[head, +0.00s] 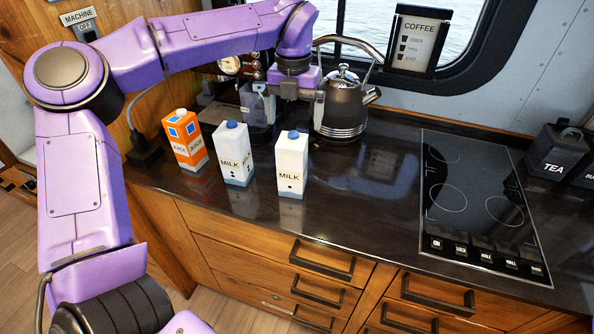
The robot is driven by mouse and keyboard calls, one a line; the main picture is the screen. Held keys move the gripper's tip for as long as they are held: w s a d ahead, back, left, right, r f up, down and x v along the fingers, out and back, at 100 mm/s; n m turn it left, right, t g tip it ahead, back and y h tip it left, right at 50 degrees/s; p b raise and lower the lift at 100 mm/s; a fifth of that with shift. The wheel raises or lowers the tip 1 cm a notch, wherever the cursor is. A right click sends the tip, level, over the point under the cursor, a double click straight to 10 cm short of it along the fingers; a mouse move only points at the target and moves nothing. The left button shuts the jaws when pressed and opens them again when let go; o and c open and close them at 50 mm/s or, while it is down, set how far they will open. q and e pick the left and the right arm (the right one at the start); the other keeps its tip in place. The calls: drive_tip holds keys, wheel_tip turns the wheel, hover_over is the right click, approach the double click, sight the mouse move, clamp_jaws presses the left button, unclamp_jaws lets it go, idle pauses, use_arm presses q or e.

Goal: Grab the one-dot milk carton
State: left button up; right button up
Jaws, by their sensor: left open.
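Two white milk cartons with blue caps stand upright on the dark counter. The left milk carton (232,160) is beside a juice carton, and the right milk carton (291,165) is a little apart from it. My left gripper (291,97) is open and empty, above and behind the right milk carton, in front of the coffee machine and kettle. My right gripper is not in view.
An orange and white juice carton (185,141) stands at the left. A dark kettle (343,112) stands behind the right milk carton, close to my gripper. A black cooktop (470,195) lies to the right. The counter between cartons and cooktop is clear.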

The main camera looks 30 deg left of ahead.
sight(292, 140)
use_arm(q)
drive_tip(key=f+p, duration=0.1)
drive_tip(key=f, duration=0.2)
drive_tip(key=f+p, duration=0.1)
drive_tip(key=f, duration=0.2)
drive_tip(key=s+f+p, duration=0.1)
drive_tip(key=f, duration=0.2)
drive_tip(key=shift+f, duration=0.5)
drive_tip(key=shift+a+f, duration=0.1)
drive_tip(key=shift+f, duration=0.05)
drive_tip(key=shift+w, duration=0.15)
drive_tip(key=c, duration=1.7)
